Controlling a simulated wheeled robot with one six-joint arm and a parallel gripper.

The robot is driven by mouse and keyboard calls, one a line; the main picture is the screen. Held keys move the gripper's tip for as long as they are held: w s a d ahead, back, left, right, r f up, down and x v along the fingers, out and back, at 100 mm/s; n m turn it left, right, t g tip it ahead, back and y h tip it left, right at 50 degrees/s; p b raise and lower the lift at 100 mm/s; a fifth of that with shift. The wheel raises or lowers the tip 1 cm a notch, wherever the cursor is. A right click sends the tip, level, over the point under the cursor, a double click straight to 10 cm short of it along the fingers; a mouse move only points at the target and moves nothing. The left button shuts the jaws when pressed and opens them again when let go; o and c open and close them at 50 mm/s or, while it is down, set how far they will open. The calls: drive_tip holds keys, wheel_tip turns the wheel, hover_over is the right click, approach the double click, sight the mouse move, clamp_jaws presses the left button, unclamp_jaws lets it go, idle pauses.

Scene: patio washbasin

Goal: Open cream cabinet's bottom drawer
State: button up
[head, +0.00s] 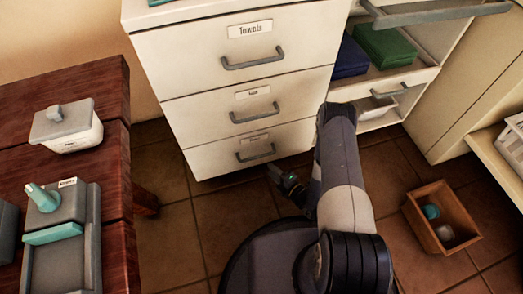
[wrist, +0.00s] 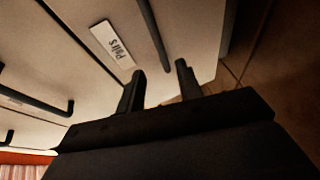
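The cream cabinet (head: 232,62) stands at the back with three stacked drawers, all flush shut. Its bottom drawer (head: 212,160) has a small label and a dark bar handle (head: 256,153). My gripper (head: 277,176) is low near the floor, just in front and to the right of that handle. In the wrist view, the two fingers of my gripper (wrist: 160,68) are apart and point at a drawer front. A dark bar handle (wrist: 153,32) lies ahead, its near end appearing between the fingertips. I cannot tell whether they touch it. A label (wrist: 113,43) is beside it.
A dark red wooden table (head: 118,190) with a lidded tub (head: 68,127) and a grey dispenser tray (head: 60,240) stands at left. An open shelf with folded towels (head: 388,45) is at right. A wooden box (head: 441,217) sits on the tiled floor at right.

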sight(256, 157)
drive_tip(key=b+x, duration=0.3)
drive_tip(key=x, duration=0.7)
drive_tip(key=shift+w+a, duration=0.2)
drive_tip(key=shift+w, duration=0.1)
clamp_jaws()
